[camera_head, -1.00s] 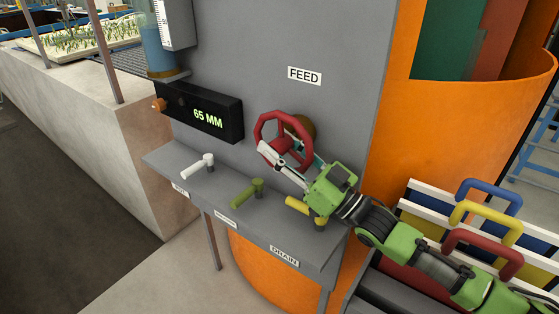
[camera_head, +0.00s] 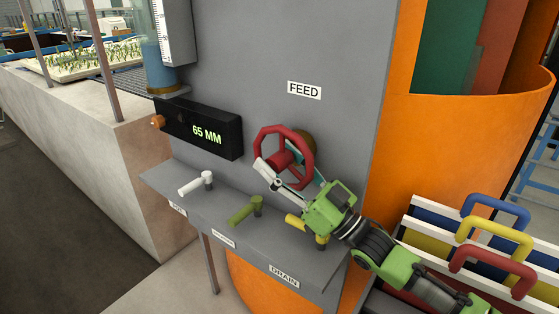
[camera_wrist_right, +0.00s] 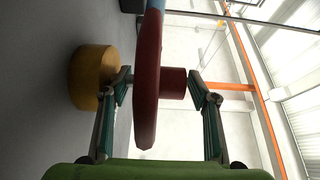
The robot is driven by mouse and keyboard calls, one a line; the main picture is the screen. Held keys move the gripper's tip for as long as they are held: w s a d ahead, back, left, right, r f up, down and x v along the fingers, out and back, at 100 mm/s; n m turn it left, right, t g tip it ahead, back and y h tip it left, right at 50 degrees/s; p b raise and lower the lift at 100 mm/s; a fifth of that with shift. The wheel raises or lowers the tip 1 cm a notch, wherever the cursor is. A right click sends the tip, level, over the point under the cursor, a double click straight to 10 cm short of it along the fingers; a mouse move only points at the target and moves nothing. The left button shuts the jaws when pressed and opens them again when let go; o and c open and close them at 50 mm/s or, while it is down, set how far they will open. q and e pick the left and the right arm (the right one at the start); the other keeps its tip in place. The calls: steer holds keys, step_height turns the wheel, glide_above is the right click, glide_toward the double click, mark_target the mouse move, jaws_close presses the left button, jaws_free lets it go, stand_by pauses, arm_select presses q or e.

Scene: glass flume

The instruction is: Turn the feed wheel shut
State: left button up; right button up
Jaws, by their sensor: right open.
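The red feed wheel (camera_head: 259,145) stands out from the grey panel under the FEED label (camera_head: 304,91). My right gripper (camera_head: 284,174) is at the lower part of the wheel, with its fingers apart. In the right wrist view the rim of the red wheel (camera_wrist_right: 146,85) passes between the open fingers of my right gripper (camera_wrist_right: 162,80). A gap shows on each side of the rim. The wheel's red hub (camera_wrist_right: 174,83) and a brass-coloured round mount (camera_wrist_right: 90,77) show there too. My left gripper is out of view.
A black display (camera_head: 200,128) reads 65 MM. A shelf below holds white (camera_head: 196,183), olive (camera_head: 243,210) and yellow (camera_head: 296,221) lever handles, with a DRAIN label (camera_head: 284,276). Coloured boards with loop handles (camera_head: 495,240) stand at the right, near my right arm.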

mark_target(286, 168)
steer(key=shift+v, duration=3.75)
